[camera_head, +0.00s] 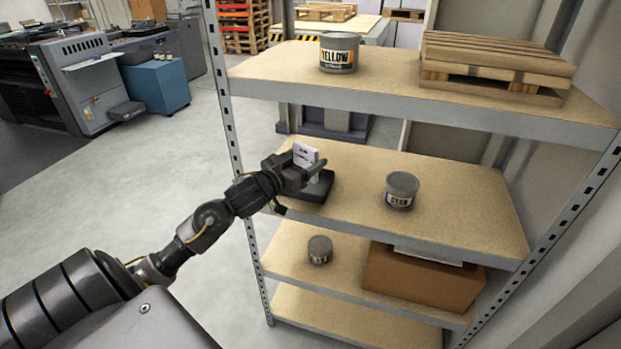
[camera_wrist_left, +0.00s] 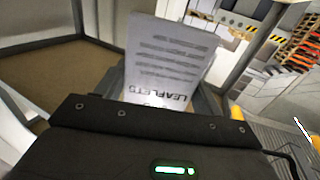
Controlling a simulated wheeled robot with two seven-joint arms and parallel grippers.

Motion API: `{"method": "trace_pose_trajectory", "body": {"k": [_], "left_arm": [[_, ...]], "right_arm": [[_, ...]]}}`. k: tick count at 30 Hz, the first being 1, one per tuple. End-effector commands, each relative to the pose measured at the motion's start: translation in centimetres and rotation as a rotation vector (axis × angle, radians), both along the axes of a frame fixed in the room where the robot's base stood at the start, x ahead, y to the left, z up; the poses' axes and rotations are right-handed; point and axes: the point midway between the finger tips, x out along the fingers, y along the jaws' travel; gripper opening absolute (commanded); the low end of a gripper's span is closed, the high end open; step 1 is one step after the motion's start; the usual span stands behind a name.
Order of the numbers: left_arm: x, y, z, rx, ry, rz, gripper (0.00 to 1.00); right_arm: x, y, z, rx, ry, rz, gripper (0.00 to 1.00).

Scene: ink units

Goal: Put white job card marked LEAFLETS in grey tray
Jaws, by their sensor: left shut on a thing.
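The white job card (camera_head: 305,154) is in my left gripper (camera_head: 312,172), which is shut on it. In the left wrist view the card (camera_wrist_left: 165,62) stands up between the fingers, with lines of print and the word LEAFLETS upside down. A dark grey tray (camera_head: 316,194) lies on the middle shelf at its left end. In the head view the gripper and card overlap the tray and seem to be above it. I cannot tell whether the card touches it. The arm hides part of the tray. My right gripper is not in view.
A CYAN can (camera_head: 401,190) stands right of the tray on the same shelf. A YELLOW can (camera_head: 339,52) and a small wooden pallet (camera_head: 495,62) are on the shelf above. A small can (camera_head: 320,249) and a cardboard box (camera_head: 420,280) are below. A rack post (camera_head: 226,110) stands left of the tray.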

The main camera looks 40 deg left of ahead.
Motion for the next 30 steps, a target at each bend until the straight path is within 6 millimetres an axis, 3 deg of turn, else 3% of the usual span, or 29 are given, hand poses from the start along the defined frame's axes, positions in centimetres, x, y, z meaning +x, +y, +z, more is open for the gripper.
{"method": "trace_pose_trajectory", "body": {"k": [1, 6, 16, 24, 30], "left_arm": [[0.8, 0.2, -1.5, -0.005, 0.005, 0.001, 0.45], [2.8, 0.9, -4.0, -0.002, 0.003, 0.0, 0.45], [3.8, 1.2, -5.2, -0.001, 0.001, -0.001, 0.45], [4.1, 1.3, -8.5, -0.001, 0.004, -0.001, 0.45], [4.1, 1.3, -8.7, 0.0, 0.001, -0.001, 0.45]], "right_arm": [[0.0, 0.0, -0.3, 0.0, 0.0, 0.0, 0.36], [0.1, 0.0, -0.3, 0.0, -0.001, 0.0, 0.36], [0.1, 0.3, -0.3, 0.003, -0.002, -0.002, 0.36], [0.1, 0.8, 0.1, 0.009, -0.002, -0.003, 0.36], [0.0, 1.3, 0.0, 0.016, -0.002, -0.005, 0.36]]}}
